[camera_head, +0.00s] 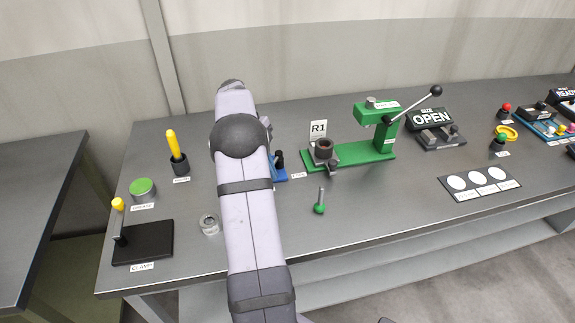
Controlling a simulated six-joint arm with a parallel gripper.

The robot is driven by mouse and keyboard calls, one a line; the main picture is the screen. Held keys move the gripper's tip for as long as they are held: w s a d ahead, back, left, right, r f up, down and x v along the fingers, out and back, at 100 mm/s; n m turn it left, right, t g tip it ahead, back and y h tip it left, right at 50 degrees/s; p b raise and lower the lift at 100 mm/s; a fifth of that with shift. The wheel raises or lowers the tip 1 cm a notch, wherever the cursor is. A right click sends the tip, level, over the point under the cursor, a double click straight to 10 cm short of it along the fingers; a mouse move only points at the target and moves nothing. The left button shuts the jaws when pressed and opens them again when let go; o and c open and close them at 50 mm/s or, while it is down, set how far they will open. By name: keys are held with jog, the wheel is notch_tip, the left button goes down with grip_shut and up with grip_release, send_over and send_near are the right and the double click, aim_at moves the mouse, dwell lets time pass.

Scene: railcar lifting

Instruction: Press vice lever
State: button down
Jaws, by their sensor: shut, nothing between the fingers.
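My arm reaches up from the bottom across the bench and hides what lies behind it. My gripper's fingers do not show; only a small grey part of the wrist peeks out right of the rounded joint. A blue device (281,175) shows just right of my arm, mostly covered by it. A small dark upright part (279,158) stands at the blue device. I cannot tell whether this blue device is the vice, whether the dark part is its lever, or whether my gripper touches it.
Right of the blue device is a green press (365,148) with a long lever (414,104). A green-knobbed pin (319,207) stands in front. Left of my arm are a metal ring (209,225), a black clamp plate (146,243), a green-topped tin (143,189) and a yellow-handled tool (176,152).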

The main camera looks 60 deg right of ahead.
notch_tip(320, 180, up, 10)
jog(key=b, duration=0.1)
jog(key=shift+s, duration=0.15)
dwell(0.5)
dwell(0.5)
jog(key=w+a+f+n+t, duration=0.1)
jog(key=w+a+f+n, duration=0.2)
jog(key=a+n, duration=0.7)
jog(key=w+a+f+n+t, duration=0.15)
jog(key=w+a+n, duration=0.25)
jog(key=a+n, duration=0.55)
jog(key=s+a+f+n, duration=0.3)
jog(key=s+a+n, duration=0.1)
jog(key=a, duration=0.3)
jog(key=s+a+f+n+t, duration=0.1)
jog(key=s+a+f+n, duration=0.2)
jog(key=a, duration=0.4)
jog(key=s+a+f+n+y, duration=0.1)
jog(key=s+a+f+n, duration=0.2)
jog(key=s+a+n, duration=0.3)
jog(key=shift+a+f+n, duration=0.15)
jog(key=shift+a+n, duration=0.3)
jog(key=shift+a, duration=0.25)
